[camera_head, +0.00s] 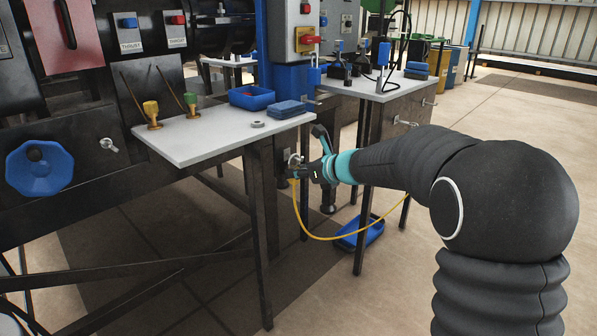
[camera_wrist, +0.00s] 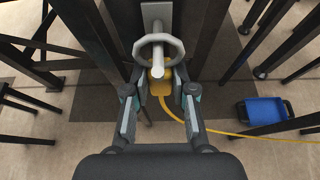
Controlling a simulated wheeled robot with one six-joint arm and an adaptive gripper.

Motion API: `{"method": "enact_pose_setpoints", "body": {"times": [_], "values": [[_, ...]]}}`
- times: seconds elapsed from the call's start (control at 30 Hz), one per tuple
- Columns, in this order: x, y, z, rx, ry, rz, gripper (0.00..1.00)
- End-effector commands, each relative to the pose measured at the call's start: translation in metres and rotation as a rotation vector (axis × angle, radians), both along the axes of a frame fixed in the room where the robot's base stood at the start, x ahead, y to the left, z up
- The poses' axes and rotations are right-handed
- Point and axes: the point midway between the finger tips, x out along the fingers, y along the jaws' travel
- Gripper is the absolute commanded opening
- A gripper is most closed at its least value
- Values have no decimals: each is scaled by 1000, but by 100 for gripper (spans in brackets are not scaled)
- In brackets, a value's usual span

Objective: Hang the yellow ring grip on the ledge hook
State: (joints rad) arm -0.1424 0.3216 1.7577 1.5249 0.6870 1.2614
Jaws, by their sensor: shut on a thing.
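The yellow ring grip (camera_wrist: 160,88) is a yellow body with a grey ring (camera_wrist: 178,52) at its far end and a yellow cable trailing from it. My gripper (camera_wrist: 160,92) is shut on the yellow body, one finger on each side. The ledge hook (camera_wrist: 155,13) is a pale plate with a rounded peg pointing toward me. In the wrist view the peg shows inside the ring's outline, and its tip overlaps the ring's near edge. Whether the ring rests on the peg is unclear. In the head view my gripper (camera_head: 314,171) is below the ledge's right end, and the grip is small there.
The light ledge (camera_head: 200,140) holds a blue tray (camera_head: 251,97), a blue block and a grey washer. A yellow fitting (camera_head: 152,112) and a green one stand on it. Dark legs surround my gripper. The cable sags above a blue bin (camera_wrist: 264,112) on the floor.

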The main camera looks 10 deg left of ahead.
Motion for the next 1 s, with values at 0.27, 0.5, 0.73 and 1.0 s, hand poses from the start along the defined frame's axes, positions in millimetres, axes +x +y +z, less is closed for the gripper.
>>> {"method": "enact_pose_setpoints", "body": {"times": [0.27,0.5,0.73,1.0], "values": [[0,0,1,0,0,0,0],[0,0,1,0,0,0,48],[0,0,0,0,0,0,54],[-7,-10,6,0,-2,-1,54]]}}
